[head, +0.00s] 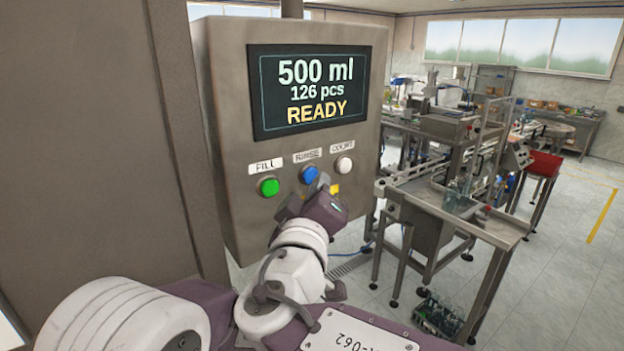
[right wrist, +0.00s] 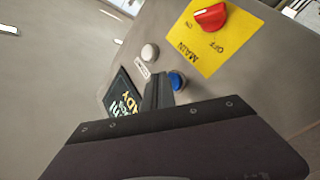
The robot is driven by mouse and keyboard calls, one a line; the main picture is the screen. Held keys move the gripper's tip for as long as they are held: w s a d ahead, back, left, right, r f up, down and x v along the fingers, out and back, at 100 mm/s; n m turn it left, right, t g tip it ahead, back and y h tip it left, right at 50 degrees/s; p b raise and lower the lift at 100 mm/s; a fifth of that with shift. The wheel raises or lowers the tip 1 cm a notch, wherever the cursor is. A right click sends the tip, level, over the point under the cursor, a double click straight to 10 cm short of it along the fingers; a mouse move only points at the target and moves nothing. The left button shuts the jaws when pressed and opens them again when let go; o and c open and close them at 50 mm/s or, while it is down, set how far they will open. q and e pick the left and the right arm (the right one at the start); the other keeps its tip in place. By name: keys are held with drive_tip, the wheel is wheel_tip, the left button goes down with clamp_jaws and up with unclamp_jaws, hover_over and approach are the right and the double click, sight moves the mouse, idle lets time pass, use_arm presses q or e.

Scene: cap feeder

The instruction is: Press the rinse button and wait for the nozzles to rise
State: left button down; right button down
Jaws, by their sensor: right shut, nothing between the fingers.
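A grey control panel (head: 228,110) carries the blue RINSE button (head: 309,174), between the green FILL button (head: 268,186) and the white COUNT button (head: 344,164). Its screen (head: 310,90) reads 500 ml, 126 pcs, READY. My right gripper (head: 321,184) is shut and empty, its tip just below and right of the blue button. In the right wrist view the shut fingers (right wrist: 158,88) are right beside the blue button (right wrist: 177,81); I cannot tell whether they touch it. My left gripper is not in view. I cannot make out any nozzles.
A yellow MAIN plate (right wrist: 205,42) with a red rotary switch (right wrist: 210,17) sits on the panel close to the buttons. A filling line with a metal table (head: 480,222) stands at the right. A red bin (head: 544,163) is beyond it. The floor at far right is clear.

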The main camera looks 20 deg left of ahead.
drive_tip(key=shift+w+a, duration=0.4)
drive_tip(key=shift+a, duration=0.05)
idle(1.0)
drive_tip(key=shift+s+d+b, duration=0.5)
drive_tip(key=shift+d+b, duration=0.2)
drive_tip(key=shift+b, duration=0.45)
drive_tip(key=s+d+b, duration=0.1)
drive_tip(key=d+b, duration=0.1)
drive_tip(key=s+d+b, duration=0.2)
drive_tip(key=shift+a, duration=0.1)
